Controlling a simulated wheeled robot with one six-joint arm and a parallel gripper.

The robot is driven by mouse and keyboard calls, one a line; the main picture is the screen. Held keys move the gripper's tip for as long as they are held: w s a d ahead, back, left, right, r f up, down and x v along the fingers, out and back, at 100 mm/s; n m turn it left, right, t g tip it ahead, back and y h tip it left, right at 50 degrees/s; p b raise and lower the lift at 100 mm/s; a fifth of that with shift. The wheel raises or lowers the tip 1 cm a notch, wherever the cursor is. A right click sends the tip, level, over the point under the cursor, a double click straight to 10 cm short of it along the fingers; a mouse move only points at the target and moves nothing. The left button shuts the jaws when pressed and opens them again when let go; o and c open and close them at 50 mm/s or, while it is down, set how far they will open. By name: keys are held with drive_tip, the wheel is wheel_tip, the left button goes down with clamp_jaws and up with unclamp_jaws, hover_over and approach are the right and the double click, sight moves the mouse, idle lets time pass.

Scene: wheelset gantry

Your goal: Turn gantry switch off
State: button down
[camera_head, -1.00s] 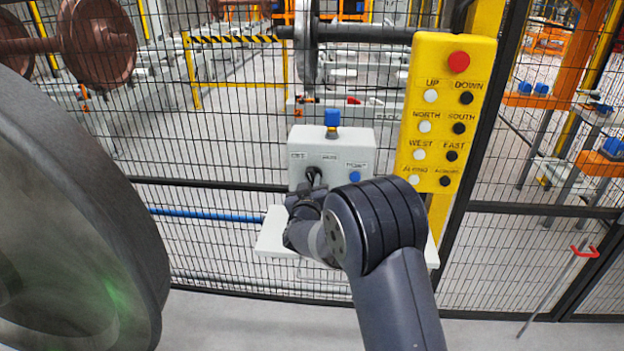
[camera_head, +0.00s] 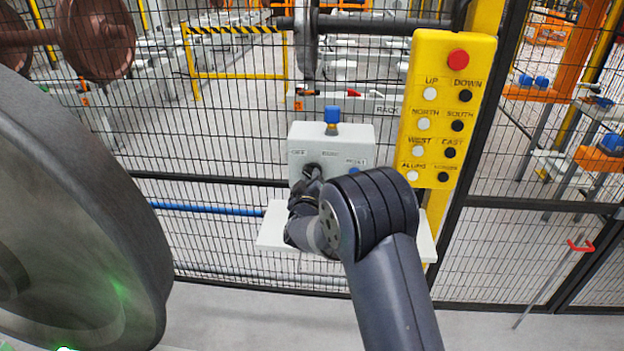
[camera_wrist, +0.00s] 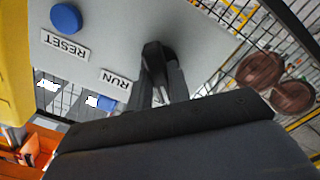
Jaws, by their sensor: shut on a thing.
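The gantry switch is a black rotary knob (camera_wrist: 153,52) on the face of a light grey control box (camera_head: 345,136). In the wrist view the knob sits beside an upside-down RUN label (camera_wrist: 116,80); the label for off is not readable there. My gripper (camera_wrist: 162,78) is shut on the knob, with its fingers at the box face. In the head view my gripper (camera_head: 308,182) reaches the lower left of the box, and my wrist hides most of the knob. The knob's exact pointing direction is hard to tell.
A blue reset button (camera_wrist: 66,17) is on the same box face. A yellow button panel (camera_head: 434,112) with a red stop button (camera_head: 458,57) stands close to the right. Mesh fencing lies behind, and a large grey wheel (camera_head: 75,190) fills the left.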

drive_tip(key=c, duration=1.3)
unclamp_jaws()
drive_tip(key=shift+s, duration=0.1)
drive_tip(key=s, duration=0.3)
drive_tip(key=s+b, duration=0.1)
drive_tip(key=s, duration=0.3)
drive_tip(key=s+b, duration=0.1)
drive_tip(key=s, duration=0.2)
drive_tip(key=shift+s+a, duration=0.25)
drive_tip(key=shift+s, duration=0.05)
drive_tip(key=w+p, duration=0.1)
drive_tip(key=w, duration=0.4)
drive_tip(key=w+p, duration=0.1)
drive_tip(key=w, duration=0.5)
drive_tip(key=shift+d, duration=0.2)
drive_tip(key=shift+s, duration=0.15)
